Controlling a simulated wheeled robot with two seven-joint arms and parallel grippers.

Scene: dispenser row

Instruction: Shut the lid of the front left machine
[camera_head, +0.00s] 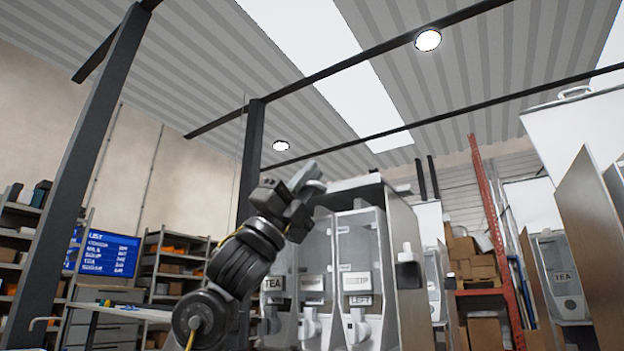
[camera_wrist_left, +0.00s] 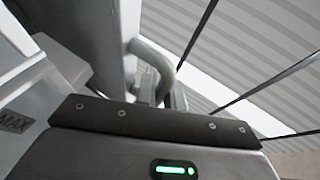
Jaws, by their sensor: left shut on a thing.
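The row of dispensers stands right of centre in the head view. The machine with the LEFT plate (camera_head: 361,260) has a clear front, a white spout and a grey side. A pale lid-like panel (camera_head: 352,183) shows at its top, partly behind my left gripper; its exact angle is hard to tell. My left gripper (camera_head: 306,178) is up at the machine's top front edge, shut on what looks like the lid's handle. A curved grey handle (camera_wrist_left: 152,62) shows close up in the left wrist view; the finger contact is mostly hidden. My right gripper is out of view.
A TEA machine (camera_head: 274,284) stands left of the LEFT one, partly behind my arm. Another TEA machine (camera_head: 558,278) is at the far right, near a brown panel (camera_head: 592,230). Shelves (camera_head: 178,262) and a blue list screen (camera_head: 108,253) stand at left.

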